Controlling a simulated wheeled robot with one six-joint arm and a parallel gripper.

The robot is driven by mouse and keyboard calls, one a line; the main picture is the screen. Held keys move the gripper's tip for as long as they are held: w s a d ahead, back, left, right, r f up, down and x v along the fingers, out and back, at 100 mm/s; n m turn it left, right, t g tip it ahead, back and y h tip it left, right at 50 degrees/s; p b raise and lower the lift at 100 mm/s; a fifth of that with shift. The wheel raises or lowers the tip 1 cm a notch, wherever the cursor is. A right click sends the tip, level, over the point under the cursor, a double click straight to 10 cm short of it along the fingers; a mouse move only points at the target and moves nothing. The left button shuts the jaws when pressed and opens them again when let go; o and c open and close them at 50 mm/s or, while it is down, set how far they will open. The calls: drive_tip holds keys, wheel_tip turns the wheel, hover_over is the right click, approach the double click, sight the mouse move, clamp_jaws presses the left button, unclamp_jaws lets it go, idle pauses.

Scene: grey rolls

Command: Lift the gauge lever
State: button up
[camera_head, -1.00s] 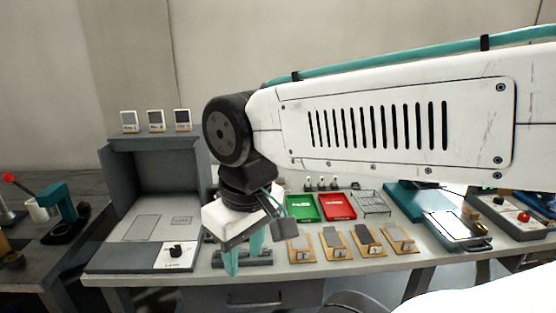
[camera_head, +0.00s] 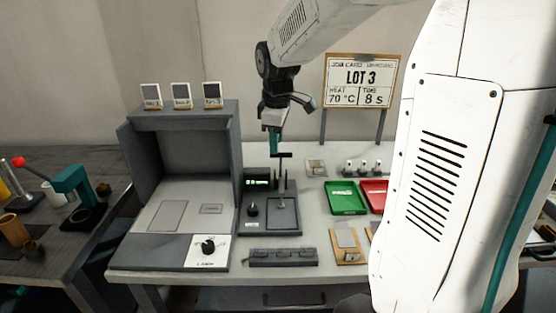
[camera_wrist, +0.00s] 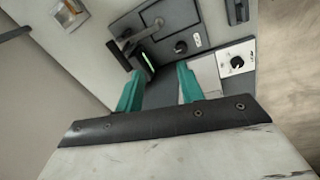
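The gauge (camera_head: 270,222) is a dark grey unit with a flat plate, a knob and a thin upright post on the bench; it also shows in the wrist view (camera_wrist: 187,22). Its lever (camera_head: 284,156) looks like a dark bar at the top of the post; in the wrist view the lever arm (camera_wrist: 141,36) reaches toward the upper left. My gripper (camera_head: 274,150) points down close to the lever in the head view. In the wrist view my gripper (camera_wrist: 160,70) has its teal fingers apart with nothing between them. Contact with the lever cannot be told.
A grey hooded station (camera_head: 185,160) stands left of the gauge. A small green display (camera_head: 259,182) sits behind it. A dark rack (camera_head: 283,257) lies in front. A green tray (camera_head: 345,197) and a red tray (camera_head: 374,194) are to the right. A LOT 3 sign (camera_head: 361,82) stands behind.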

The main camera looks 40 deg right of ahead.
drive_tip(key=w+d+f+n, duration=0.3)
drive_tip(key=w+d+f, duration=0.2)
drive_tip(key=w+d, duration=0.15)
hover_over(281, 177)
drive_tip(key=a, duration=0.1)
wheel_tip(281, 177, down, 8)
drive_tip(key=shift+s+r, duration=0.15)
drive_tip(key=shift+r, duration=0.05)
clamp_jaws()
drive_tip(key=shift+a, duration=0.25)
drive_tip(key=shift+d, duration=0.15)
